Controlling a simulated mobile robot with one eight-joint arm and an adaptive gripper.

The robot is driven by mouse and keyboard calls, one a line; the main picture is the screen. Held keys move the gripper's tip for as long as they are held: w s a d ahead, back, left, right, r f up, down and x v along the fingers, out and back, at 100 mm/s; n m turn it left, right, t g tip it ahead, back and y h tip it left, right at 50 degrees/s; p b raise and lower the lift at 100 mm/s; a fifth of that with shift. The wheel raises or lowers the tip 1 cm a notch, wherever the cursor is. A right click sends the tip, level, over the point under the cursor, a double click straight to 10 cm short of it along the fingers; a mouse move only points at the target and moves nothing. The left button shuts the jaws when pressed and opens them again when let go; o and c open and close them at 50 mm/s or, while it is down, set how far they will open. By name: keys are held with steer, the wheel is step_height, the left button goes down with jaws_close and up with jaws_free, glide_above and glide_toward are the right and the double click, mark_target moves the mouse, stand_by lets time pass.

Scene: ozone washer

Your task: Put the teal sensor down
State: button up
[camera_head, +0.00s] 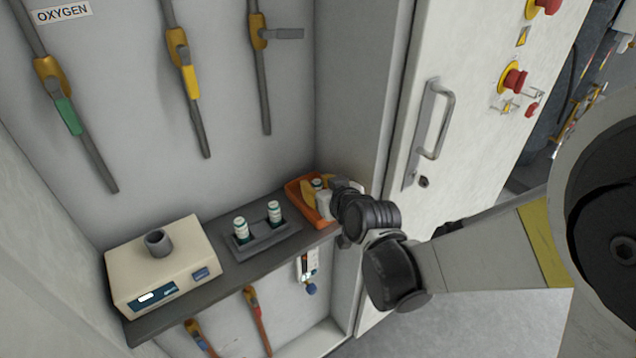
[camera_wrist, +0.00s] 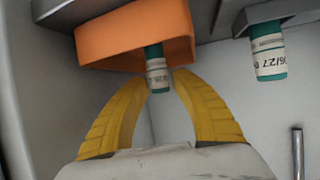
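The teal sensor (camera_wrist: 157,68) is a small cylinder with teal ends and a white printed label. In the wrist view it is between the yellow fingertips of my gripper (camera_wrist: 160,77), which close in on both its sides. It reaches into the orange bin (camera_wrist: 100,38); its far end is hidden there. In the head view the orange bin (camera_head: 324,221) stands at the right end of the dark shelf (camera_head: 222,272). The sensor's top (camera_head: 317,183) shows beside a yellow finger of my gripper (camera_head: 309,188). Whether the sensor touches the bin floor cannot be seen.
Two similar bottles (camera_head: 241,230) (camera_head: 275,213) stand in a grey rack (camera_head: 265,244) left of the bin. A cream device (camera_head: 185,258) takes the shelf's left end. A small handheld meter (camera_head: 307,264) hangs at the shelf front. A door with a handle (camera_head: 434,125) is to the right.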

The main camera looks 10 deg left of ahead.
steer(key=shift+r, duration=0.1)
steer(key=shift+s+r+p, duration=0.1)
steer(key=shift+r+p, duration=0.1)
steer(key=shift+p, duration=0.1)
steer(key=p+v, duration=0.4)
steer(key=v, duration=0.8)
steer(key=s+d+r+m+g+h, duration=0.1)
steer(key=s+d, duration=0.3)
steer(key=d, duration=0.5)
steer(key=s+d+r+m+g+h, duration=0.1)
steer(key=s+d+m+h, duration=0.3)
steer(key=d, duration=0.5)
steer(key=s+d+r+m+g+h, duration=0.1)
steer(key=s+d, duration=0.3)
steer(key=d, duration=0.5)
steer(key=shift+s+d+r+m+h, duration=0.25)
steer(key=shift+d+m+h, duration=0.15)
steer(key=shift+m+h, duration=0.45)
